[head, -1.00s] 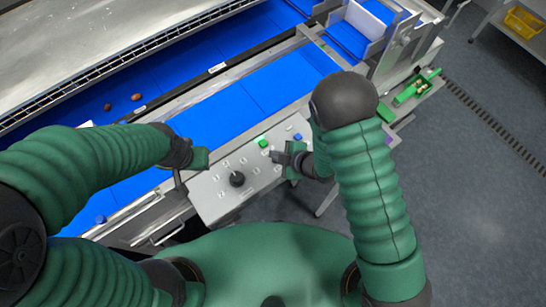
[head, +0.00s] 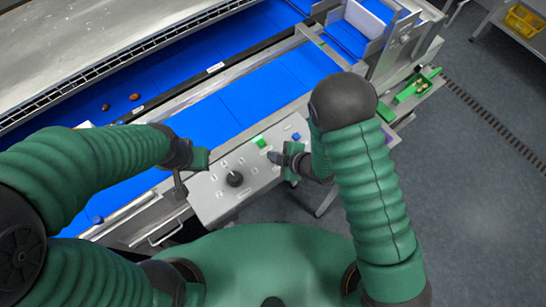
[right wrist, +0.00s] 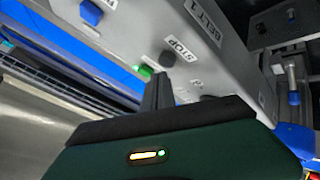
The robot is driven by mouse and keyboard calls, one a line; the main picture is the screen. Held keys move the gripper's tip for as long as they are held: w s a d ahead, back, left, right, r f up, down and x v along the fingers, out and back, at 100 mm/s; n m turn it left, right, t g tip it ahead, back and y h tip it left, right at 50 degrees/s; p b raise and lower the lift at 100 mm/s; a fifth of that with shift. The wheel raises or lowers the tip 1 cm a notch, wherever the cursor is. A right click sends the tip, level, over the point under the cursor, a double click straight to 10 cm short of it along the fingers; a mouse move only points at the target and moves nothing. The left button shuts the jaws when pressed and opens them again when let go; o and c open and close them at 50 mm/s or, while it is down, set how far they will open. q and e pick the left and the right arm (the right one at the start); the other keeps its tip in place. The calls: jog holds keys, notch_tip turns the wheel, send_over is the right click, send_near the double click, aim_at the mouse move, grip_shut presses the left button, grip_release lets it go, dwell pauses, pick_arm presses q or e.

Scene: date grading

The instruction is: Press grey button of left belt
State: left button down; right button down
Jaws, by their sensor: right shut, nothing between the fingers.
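The control panel (head: 208,198) is a sloped pale metal box in front of the blue belt. It carries a green button (head: 260,142), a blue knob (head: 296,136) and a black knob (head: 234,179). My right gripper (head: 273,157) is shut and empty, over the panel just below the green button. In the right wrist view its fingers (right wrist: 157,88) point at the panel face, close to a dark grey round button (right wrist: 167,59) by the STOP label. I cannot tell whether they touch. Another dark round button (right wrist: 208,98) is partly hidden. My left gripper (head: 179,187) is at the panel's left edge.
The right wrist view shows a BELT 1 label (right wrist: 206,20) and the blue knob (right wrist: 91,12) on the panel. Two brown dates (head: 134,97) lie on the far blue belt. A green tray (head: 416,86) is at right. Open floor lies further right.

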jog(key=shift+d+f, duration=0.1)
jog(key=shift+d, duration=0.2)
pick_arm(q)
jog(key=shift+d+f, duration=0.1)
jog(key=shift+d, duration=0.25)
jog(key=shift+a+f+b, duration=0.2)
jog(key=shift+a+b, duration=0.05)
jog(key=shift+b, duration=0.1)
pick_arm(e)
jog(key=shift+a+f, duration=0.25)
pick_arm(q)
jog(key=shift+f, duration=0.15)
pick_arm(e)
jog(key=shift+f, duration=0.15)
jog(key=shift+d, duration=0.1)
jog(key=shift+d+r+p, duration=0.25)
jog(key=shift+r+p, duration=0.25)
jog(key=shift+r, duration=0.25)
pick_arm(q)
jog(key=shift+d+r, duration=0.1)
jog(key=shift+r, duration=0.65)
pick_arm(e)
jog(key=shift+d+r, duration=0.15)
